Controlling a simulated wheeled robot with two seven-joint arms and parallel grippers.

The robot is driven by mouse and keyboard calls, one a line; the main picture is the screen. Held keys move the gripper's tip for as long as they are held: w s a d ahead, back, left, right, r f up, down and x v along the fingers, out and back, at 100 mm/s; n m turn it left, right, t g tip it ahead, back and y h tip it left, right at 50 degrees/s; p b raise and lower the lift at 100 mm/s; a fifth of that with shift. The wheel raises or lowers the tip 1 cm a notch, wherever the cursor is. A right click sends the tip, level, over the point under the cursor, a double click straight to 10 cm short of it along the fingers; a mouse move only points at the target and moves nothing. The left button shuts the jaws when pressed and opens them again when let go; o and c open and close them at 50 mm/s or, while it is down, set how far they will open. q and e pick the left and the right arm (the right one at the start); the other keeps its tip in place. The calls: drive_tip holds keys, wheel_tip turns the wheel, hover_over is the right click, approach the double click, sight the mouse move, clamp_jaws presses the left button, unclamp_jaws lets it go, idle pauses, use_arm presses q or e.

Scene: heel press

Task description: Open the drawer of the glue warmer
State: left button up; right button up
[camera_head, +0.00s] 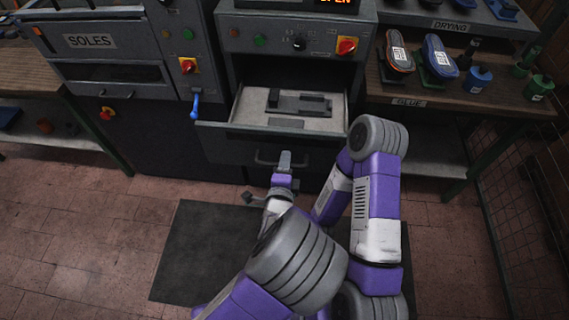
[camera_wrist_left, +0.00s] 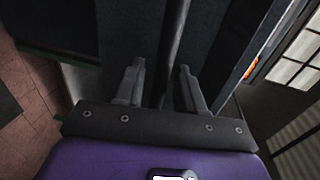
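A grey drawer (camera_head: 232,127) stands pulled out of the middle machine (camera_head: 300,50), with its light inside and dark fixtures showing. No label names this machine as the glue warmer. A dark bar handle (camera_head: 264,161) is below the drawer's front edge. My left gripper (camera_head: 285,160) is at this handle. In the left wrist view, its two fingers (camera_wrist_left: 160,85) are apart, with a dark bar (camera_wrist_left: 177,35) running between them, nearer the right finger. I cannot tell whether they touch it. My right arm is folded at the right; its gripper is hidden.
A machine labelled SOLES (camera_head: 90,41) with a blue lever (camera_head: 195,107) stands at the left. At the right, a bench labelled GLUE (camera_head: 470,97) holds shoes and small pots. A dark mat (camera_head: 190,255) lies on the tiled floor.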

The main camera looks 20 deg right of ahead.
use_arm(q)
drive_tip(key=shift+a, duration=0.1)
drive_tip(key=p+v, duration=0.1)
drive_tip(key=v, duration=0.6)
drive_tip(key=shift+s, duration=0.35)
drive_tip(key=a+f+n+g+y, duration=0.4)
drive_tip(key=a+f+n+g, duration=0.2)
drive_tip(key=a+f+n, duration=0.75)
drive_tip(key=s+a+f+n+g+h, duration=0.2)
drive_tip(key=s+a+f+n+g, duration=0.4)
drive_tip(key=s+f+n, duration=0.4)
drive_tip(key=shift+s+a+f+n+g, duration=0.2)
drive_tip(key=shift+f+n+g, duration=0.65)
drive_tip(key=shift+g, duration=0.05)
